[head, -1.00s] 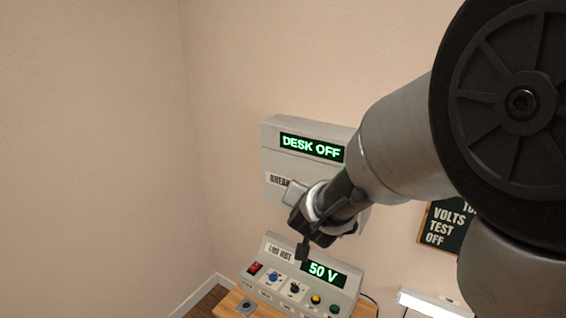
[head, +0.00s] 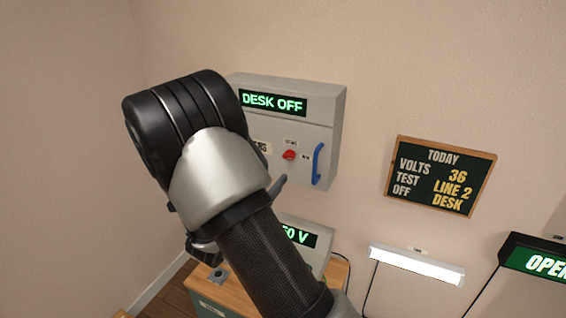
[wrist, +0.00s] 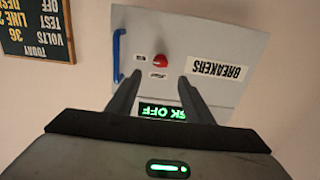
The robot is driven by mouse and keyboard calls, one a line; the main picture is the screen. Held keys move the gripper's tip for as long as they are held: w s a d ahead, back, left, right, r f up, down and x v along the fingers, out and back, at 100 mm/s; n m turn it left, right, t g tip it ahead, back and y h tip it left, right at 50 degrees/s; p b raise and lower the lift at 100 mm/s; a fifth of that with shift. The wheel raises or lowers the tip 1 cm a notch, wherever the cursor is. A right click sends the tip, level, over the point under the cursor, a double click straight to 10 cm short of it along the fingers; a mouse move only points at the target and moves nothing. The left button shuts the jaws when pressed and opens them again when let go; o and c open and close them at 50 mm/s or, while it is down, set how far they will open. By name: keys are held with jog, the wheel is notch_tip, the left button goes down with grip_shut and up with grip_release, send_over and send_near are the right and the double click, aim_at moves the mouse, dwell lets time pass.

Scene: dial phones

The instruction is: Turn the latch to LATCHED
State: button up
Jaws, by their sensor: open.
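The latch is a red knob (head: 289,155) on the door of a grey wall box (head: 335,110), with small labels around it that I cannot read. A blue handle (head: 318,163) is to its right. In the wrist view, upside down, the red knob (wrist: 159,60) shows just beyond and between my fingertips, with the blue handle (wrist: 117,55) to its left. My gripper (wrist: 159,80) is open and empty, and its fingers look apart from the knob. In the head view my arm hides most of the gripper and the box's left side.
The box's display (head: 272,103) reads DESK OFF. A board (head: 440,175) reads VOLTS 36, TEST LINE 2, OFF DESK. Below, a console (head: 318,255) on a wooden desk is partly behind my arm. A lit lamp (head: 417,265) and an OPEN sign (head: 540,262) are at right.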

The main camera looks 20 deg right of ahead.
aim_at(287, 158)
jog(key=x, duration=1)
jog(key=shift+w+d, duration=0.1)
jog(key=shift+w, duration=0.05)
jog(key=c, duration=1)
